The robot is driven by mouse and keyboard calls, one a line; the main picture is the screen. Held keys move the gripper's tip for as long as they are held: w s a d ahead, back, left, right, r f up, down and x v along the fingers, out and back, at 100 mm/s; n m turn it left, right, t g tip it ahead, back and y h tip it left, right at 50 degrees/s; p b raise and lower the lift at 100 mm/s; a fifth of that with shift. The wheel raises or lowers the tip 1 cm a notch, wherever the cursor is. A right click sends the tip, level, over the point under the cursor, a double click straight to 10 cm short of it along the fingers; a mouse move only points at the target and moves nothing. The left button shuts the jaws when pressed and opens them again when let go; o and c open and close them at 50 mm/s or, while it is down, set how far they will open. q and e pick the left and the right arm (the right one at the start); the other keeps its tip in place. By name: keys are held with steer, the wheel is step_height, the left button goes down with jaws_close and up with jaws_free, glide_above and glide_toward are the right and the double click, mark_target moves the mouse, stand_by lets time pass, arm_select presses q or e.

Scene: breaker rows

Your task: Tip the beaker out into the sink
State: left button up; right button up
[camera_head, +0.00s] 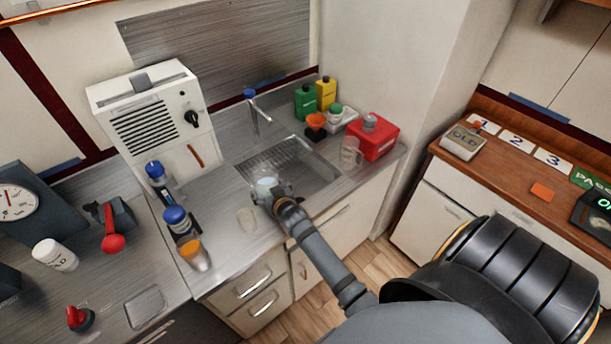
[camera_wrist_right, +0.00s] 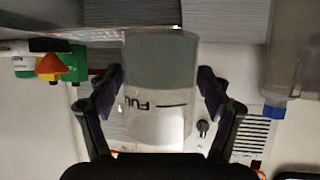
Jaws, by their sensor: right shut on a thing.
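My right gripper (camera_head: 272,193) is shut around the clear beaker (camera_head: 265,184) at the near left edge of the sink (camera_head: 318,160). In the right wrist view the beaker (camera_wrist_right: 160,75) stands between the two fingers (camera_wrist_right: 160,95). It has dark lettering that reads like "Full", a line, and a greyish band at the picture's top end. The beaker looks roughly upright; the head view is too small to show its exact tilt. The basin of the sink is partly hidden behind my gripper. My left gripper is not in view.
A tap with a blue top (camera_head: 250,95) stands behind the sink. A clear jug (camera_head: 350,153), a red container (camera_head: 374,138) and an orange funnel (camera_head: 316,121) are on the right.

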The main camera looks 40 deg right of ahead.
steer(key=shift+d+f+y, duration=0.1)
steer(key=shift+d+y, duration=0.3)
steer(key=shift+d, duration=0.05)
steer(key=shift+w+d+f+m+y+b, duration=0.1)
steer(key=shift+f+m+y+b, duration=0.25)
steer(key=shift+m+b, duration=0.25)
steer(key=shift+d+f+m+y+b, duration=0.25)
steer(key=shift+d+m+y+b, duration=0.1)
steer(key=shift+d+m+b, duration=0.25)
steer(key=f+b, duration=0.1)
steer(key=b, duration=0.1)
steer(key=f+y+b, duration=0.1)
steer(key=b, duration=0.1)
steer(key=shift+d+f+m+g, duration=0.3)
steer(key=shift+d+m, duration=0.05)
steer(key=shift+m, duration=0.05)
steer(key=shift+d+r+b, duration=0.1)
steer(key=shift+d+b, duration=0.15)
steer(key=shift+b, duration=0.05)
steer(key=shift+d+m+y+b, duration=0.4)
steer(key=shift+m+y+b, duration=0.1)
steer(key=shift+b, duration=0.05)
steer(key=shift+a, duration=0.15)
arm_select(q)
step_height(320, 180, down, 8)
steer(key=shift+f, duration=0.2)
arm_select(e)
steer(key=shift+d+r, duration=0.15)
steer(key=shift+d, duration=0.1)
